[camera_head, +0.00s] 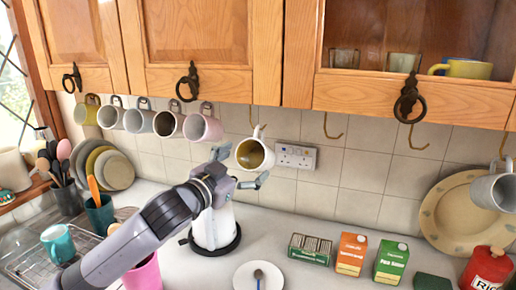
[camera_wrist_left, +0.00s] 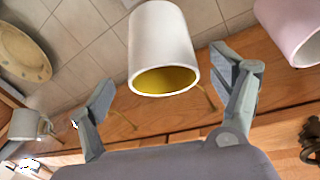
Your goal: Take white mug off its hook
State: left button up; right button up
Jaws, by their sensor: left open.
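A white mug (camera_head: 254,155) with a yellow inside hangs below the cabinet, its handle up at a hook (camera_head: 251,118). It also shows in the left wrist view (camera_wrist_left: 160,35), mouth facing the camera. My left gripper (camera_head: 240,167) is open, with one finger on each side of the mug in the wrist view. I see no clear contact between the fingers and the mug. Where the handle meets the hook is partly hidden. My right gripper is not in view.
A pink mug (camera_head: 203,126) and several others hang to the left. A grey-white mug (camera_head: 493,189) hangs far right. Empty hooks (camera_head: 333,128) lie between. Below are a white appliance (camera_head: 215,228), a plate (camera_head: 243,278) and food boxes (camera_head: 351,254). Cabinet doors (camera_head: 205,50) are above.

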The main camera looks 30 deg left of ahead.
aim_at(256, 155)
pick_arm(q)
jog(key=shift+w+r, duration=0.1)
jog(key=shift+w, duration=0.4)
jog(key=shift+w+p, duration=0.3)
jog(key=shift+p, duration=0.1)
jog(key=w, duration=0.1)
jog(key=w+p, duration=0.2)
jog(key=shift+w+a, duration=0.25)
jog(key=shift+w, duration=0.1)
jog(key=shift+w+f, duration=0.25)
jog(key=shift+w, duration=0.25)
jog(key=shift+s, duration=0.1)
jog(key=shift+c, duration=0.5)
jog(key=c, duration=1.4)
jog(key=shift+r, duration=0.1)
